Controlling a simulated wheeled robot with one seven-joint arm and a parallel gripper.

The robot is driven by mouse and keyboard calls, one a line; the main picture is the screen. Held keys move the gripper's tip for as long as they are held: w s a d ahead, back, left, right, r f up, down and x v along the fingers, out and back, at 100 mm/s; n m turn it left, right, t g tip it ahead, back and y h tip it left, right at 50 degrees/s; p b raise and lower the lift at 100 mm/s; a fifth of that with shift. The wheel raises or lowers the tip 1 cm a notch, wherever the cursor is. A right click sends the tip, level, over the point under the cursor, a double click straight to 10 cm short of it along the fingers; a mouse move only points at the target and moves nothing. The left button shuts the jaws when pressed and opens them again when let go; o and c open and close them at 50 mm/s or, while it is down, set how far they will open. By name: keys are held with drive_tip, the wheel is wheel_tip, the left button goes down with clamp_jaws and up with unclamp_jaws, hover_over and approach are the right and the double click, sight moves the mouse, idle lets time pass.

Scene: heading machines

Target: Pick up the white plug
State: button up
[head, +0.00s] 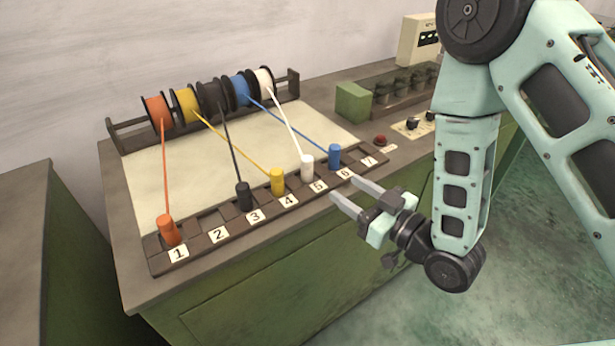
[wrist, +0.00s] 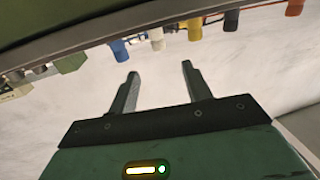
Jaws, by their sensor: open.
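The white plug (head: 307,167) stands upright in the numbered rack (head: 213,252), by label 5, with a white cord running back to the white spool (head: 263,83). In the wrist view the white plug (wrist: 157,42) hangs at the upper middle, as the picture is upside down. My gripper (head: 343,187) is open and empty in front of the rack's right part, near labels 5 and 6, to the right of the white plug and apart from it. Its two fingers (wrist: 158,82) also show in the wrist view, with nothing between them.
The blue plug (head: 334,156) stands close on the right of the white one, the yellow plug (head: 277,181) on its left. A black plug (head: 244,197) and an orange plug (head: 169,230) stand farther left. Cords cross the board behind the rack. A red button (head: 380,140) is at the right.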

sight(311, 162)
drive_tip(key=p+x, duration=0.2)
drive_tip(key=x, duration=0.4)
drive_tip(key=shift+w+a+r, duration=0.1)
drive_tip(key=shift+a, duration=0.15)
drive_tip(key=shift+w+a+p, duration=0.3)
drive_tip(key=shift+w+a, duration=0.05)
drive_tip(key=shift+w, duration=0.1)
drive_tip(key=x, duration=0.2)
drive_tip(key=p+x, duration=0.1)
drive_tip(key=x, duration=0.1)
drive_tip(key=shift+w+d+r+p, duration=0.1)
drive_tip(key=shift+w+r+p, duration=0.1)
drive_tip(key=shift+p, duration=0.1)
drive_tip(key=shift+w+a+f, duration=0.15)
drive_tip(key=shift+w+a, duration=0.25)
drive_tip(key=c, duration=1.1)
